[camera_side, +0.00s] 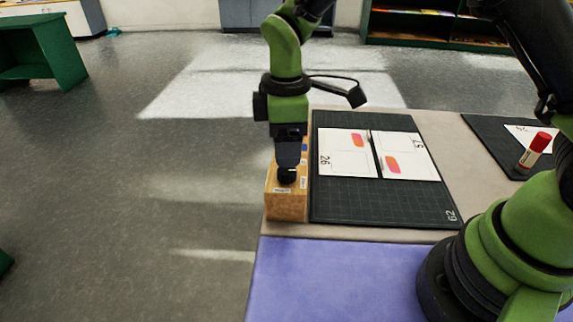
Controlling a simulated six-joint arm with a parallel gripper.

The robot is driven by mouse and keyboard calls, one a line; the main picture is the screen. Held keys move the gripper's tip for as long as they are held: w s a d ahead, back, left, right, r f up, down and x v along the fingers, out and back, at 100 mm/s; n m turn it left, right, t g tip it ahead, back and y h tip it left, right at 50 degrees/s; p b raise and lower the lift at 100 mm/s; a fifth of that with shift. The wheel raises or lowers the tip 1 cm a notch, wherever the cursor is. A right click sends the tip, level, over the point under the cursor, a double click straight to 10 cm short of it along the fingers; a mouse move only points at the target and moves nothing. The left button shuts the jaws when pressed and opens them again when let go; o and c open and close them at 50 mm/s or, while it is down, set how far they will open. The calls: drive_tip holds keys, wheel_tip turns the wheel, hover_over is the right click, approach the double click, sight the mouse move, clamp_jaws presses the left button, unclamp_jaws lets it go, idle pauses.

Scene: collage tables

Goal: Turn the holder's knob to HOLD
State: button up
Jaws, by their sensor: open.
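The holder is a wooden block (287,206) at the left edge of the table, beside the dark cutting mat. Its black knob (287,176) sits on top near the front end. Small white labels (282,190) lie around the knob, but their words are too small to read. A small blue patch shows farther back on the block. My gripper (288,168) points down directly over the knob, with its open fingers at or around it. I cannot tell whether the fingers touch the knob. My gripper hides much of the block's far part.
A dark gridded mat (390,203) holds white cards (346,165) with orange-pink marks. A second dark mat (490,135) at the right carries a red-and-white glue stick (535,150). The floor lies left of the block.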

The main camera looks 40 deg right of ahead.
sight(286, 170)
wheel_tip(286, 170, down, 5)
drive_tip(key=shift+s+f, duration=0.1)
drive_tip(key=shift+f, duration=0.05)
drive_tip(key=c, duration=0.9)
